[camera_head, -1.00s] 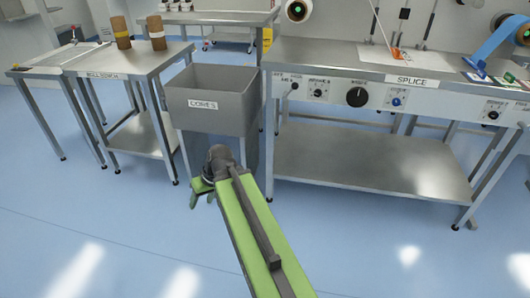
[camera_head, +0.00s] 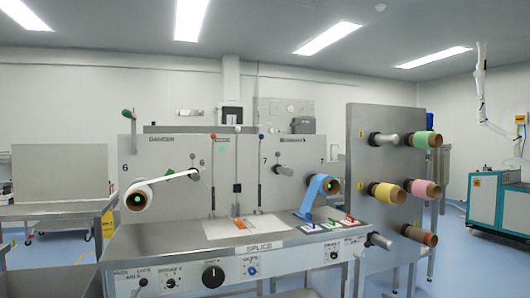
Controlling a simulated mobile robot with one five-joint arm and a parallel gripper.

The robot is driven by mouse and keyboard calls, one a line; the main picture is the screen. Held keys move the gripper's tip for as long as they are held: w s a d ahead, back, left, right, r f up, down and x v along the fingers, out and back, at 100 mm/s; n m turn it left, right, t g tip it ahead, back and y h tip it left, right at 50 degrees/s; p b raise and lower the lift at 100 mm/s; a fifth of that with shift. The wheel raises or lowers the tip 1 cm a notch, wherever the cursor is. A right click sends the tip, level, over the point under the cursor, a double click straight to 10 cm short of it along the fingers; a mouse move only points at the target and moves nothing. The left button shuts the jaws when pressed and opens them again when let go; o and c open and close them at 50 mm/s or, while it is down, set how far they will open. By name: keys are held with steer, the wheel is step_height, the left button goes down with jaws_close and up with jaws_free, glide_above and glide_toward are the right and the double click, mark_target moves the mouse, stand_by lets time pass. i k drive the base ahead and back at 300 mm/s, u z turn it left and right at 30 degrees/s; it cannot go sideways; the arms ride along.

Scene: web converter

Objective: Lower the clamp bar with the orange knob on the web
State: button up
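An orange knob (camera_head: 211,136) tops a thin upright bar (camera_head: 212,175) on the left of the splice station's back panel. A white web (camera_head: 170,178) runs from the left roll (camera_head: 138,197) to a small roller. A blue web (camera_head: 314,192) hangs from the right roll (camera_head: 331,186) toward the table. Both bars look raised above the pale splice plate (camera_head: 215,229). An orange piece (camera_head: 238,224) lies on that plate. My gripper is not in view.
The splice table (camera_head: 160,238) has knobs along its front. Several small coloured tools (camera_head: 330,225) lie at its right. A panel (camera_head: 375,150) with several coloured rolls stands at the right. A grey panel (camera_head: 60,174) is at the left.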

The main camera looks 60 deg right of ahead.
mark_target(213, 137)
steer(key=z, duration=1.3)
steer(key=i, duration=0.55)
steer(key=u, duration=0.05)
steer(key=k, duration=0.6)
steer(key=u, duration=0.1)
